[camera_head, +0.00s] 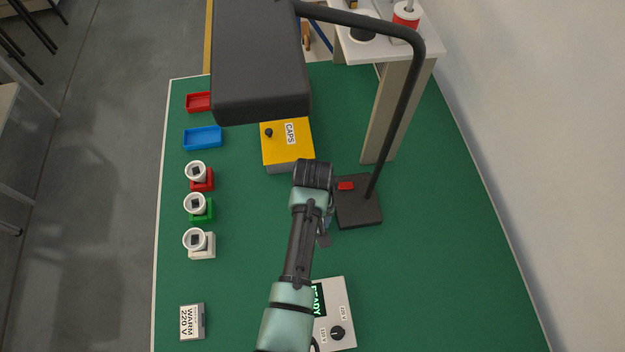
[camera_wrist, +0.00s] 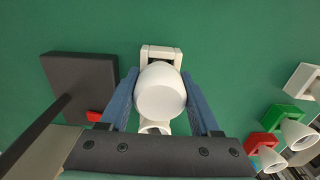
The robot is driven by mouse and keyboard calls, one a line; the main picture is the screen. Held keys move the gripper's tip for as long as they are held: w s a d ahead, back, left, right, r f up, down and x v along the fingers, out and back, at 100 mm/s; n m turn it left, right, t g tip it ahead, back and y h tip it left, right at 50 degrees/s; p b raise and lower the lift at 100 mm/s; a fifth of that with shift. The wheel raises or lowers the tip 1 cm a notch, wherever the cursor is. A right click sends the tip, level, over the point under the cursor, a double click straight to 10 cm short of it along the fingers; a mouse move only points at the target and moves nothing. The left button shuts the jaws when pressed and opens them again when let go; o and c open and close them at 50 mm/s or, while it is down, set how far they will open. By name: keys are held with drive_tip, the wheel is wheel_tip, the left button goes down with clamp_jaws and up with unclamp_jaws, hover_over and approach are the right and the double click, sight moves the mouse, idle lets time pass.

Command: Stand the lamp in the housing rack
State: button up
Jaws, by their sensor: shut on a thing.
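My gripper (camera_wrist: 158,76) is shut on a white, rounded lamp (camera_wrist: 160,92), with one blue finger on each side of it. A white squarish part (camera_wrist: 161,52) and a white ring (camera_wrist: 155,128) show at its two ends; I cannot tell whether these belong to the lamp or to something behind it. In the head view my gripper (camera_head: 324,233) is mostly hidden by my arm, left of the black desk lamp's base, and the held lamp is hidden. A red holder (camera_head: 208,184), a green holder (camera_head: 208,214) and a white holder (camera_head: 206,252) stand in a row at left, each with a white cup.
The black desk lamp (camera_head: 358,212) stands close right of my gripper, its head overhanging the far table. A yellow CAPS box (camera_head: 287,157), a blue tray (camera_head: 202,138), a red tray (camera_head: 197,102), a WARM 220 V block (camera_head: 190,322) and a READY device (camera_head: 338,300) are around.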

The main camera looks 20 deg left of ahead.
drive_tip(key=shift+f, duration=0.1)
drive_tip(key=o, duration=1.4)
wheel_tip(320, 180, up, 13)
drive_tip(key=shift+s+f, duration=0.1)
